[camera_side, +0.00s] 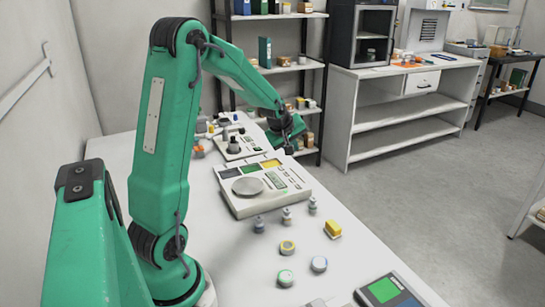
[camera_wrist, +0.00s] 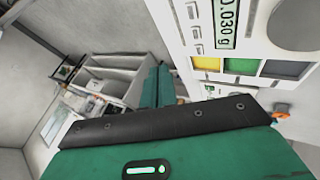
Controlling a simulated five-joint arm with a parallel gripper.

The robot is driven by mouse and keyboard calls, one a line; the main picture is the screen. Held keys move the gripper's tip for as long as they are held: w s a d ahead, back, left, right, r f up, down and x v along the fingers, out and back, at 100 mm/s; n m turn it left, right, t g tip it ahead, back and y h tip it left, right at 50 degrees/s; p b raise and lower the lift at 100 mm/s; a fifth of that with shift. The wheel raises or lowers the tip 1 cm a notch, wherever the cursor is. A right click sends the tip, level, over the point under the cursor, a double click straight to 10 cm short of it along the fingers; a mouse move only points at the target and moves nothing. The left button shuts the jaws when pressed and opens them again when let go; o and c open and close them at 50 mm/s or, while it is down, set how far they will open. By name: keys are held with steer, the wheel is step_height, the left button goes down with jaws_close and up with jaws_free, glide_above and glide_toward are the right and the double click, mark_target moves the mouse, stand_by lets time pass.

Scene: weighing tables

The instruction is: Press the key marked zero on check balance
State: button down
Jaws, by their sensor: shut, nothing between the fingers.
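A pale balance (camera_side: 240,207) with a round metal pan (camera_side: 248,186) stands on the white table. Dark, green and yellow patches lie along its far edge, and a display and small keys are on its right part. The wrist view shows this balance (camera_wrist: 262,45) tilted, with a display (camera_wrist: 227,22) reading 0.030 g and a column of keys (camera_wrist: 194,20) beside it. The key markings are too small to read. My gripper (camera_side: 288,143) is shut and empty, just beyond the balance's far right corner. The fingertips are not clear in the wrist view.
Another weighing device (camera_side: 236,150) with a dark object on it stands farther back. A device with a green screen (camera_side: 384,290) is at the front right.

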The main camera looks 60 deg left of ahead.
mark_target(291, 180)
steer(key=shift+f, duration=0.15)
steer(key=shift+f, duration=4.3)
steer(key=shift+f, duration=0.15)
steer(key=shift+s+f, duration=0.1)
steer(key=shift+f, duration=0.15)
steer(key=shift+f, duration=0.4)
steer(key=shift+r, duration=0.85)
stand_by(0.4)
